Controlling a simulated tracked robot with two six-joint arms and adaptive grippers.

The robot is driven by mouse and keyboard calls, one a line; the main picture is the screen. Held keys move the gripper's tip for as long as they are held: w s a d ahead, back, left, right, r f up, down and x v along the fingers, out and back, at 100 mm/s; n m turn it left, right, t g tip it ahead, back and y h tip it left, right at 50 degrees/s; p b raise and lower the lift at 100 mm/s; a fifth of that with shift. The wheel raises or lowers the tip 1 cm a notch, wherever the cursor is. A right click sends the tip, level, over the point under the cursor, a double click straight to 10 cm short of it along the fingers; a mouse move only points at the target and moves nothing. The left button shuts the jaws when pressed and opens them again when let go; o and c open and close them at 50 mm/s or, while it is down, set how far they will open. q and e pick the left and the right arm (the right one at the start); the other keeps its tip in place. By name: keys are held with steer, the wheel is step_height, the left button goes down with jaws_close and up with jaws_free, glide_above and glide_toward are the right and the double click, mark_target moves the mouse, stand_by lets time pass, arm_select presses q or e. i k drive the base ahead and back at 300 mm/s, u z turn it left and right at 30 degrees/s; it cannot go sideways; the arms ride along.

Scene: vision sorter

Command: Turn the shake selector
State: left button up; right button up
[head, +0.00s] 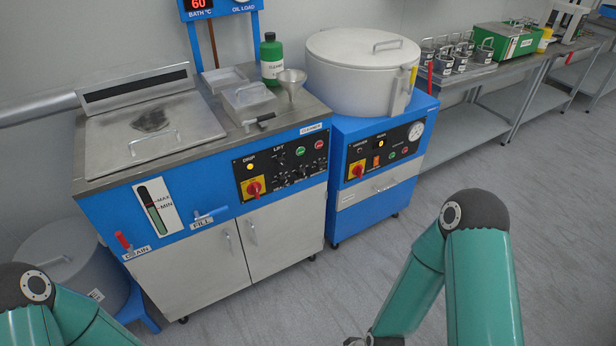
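The left blue machine has a black control panel (282,163). The panel carries a label that reads LIFT and another that looks like DRIP. It holds a yellow lamp (250,167), a green button (301,151), a red button (319,145) and a red-on-yellow rotary switch (254,187). Several small dark knobs (287,179) sit along its lower right. Their labels are too small to read, so I cannot tell which is the shake selector. My two green arms show at the lower left and lower right, apart from the panel. Neither gripper's fingers are in view.
A second blue machine (378,192) with a round lidded tank (362,65) stands to the right. A green bottle (271,60) and a funnel (291,84) stand on the left machine's top. A FILL lever (211,213) juts out in front. The floor at the right is clear.

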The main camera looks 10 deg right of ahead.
mark_target(302, 172)
steer(key=u, duration=0.05)
steer(key=i, duration=0.9)
steer(key=z, duration=0.2)
steer(key=k, duration=0.95)
steer(key=u, duration=0.15)
steer(key=i, duration=0.95)
steer(key=z, duration=0.05)
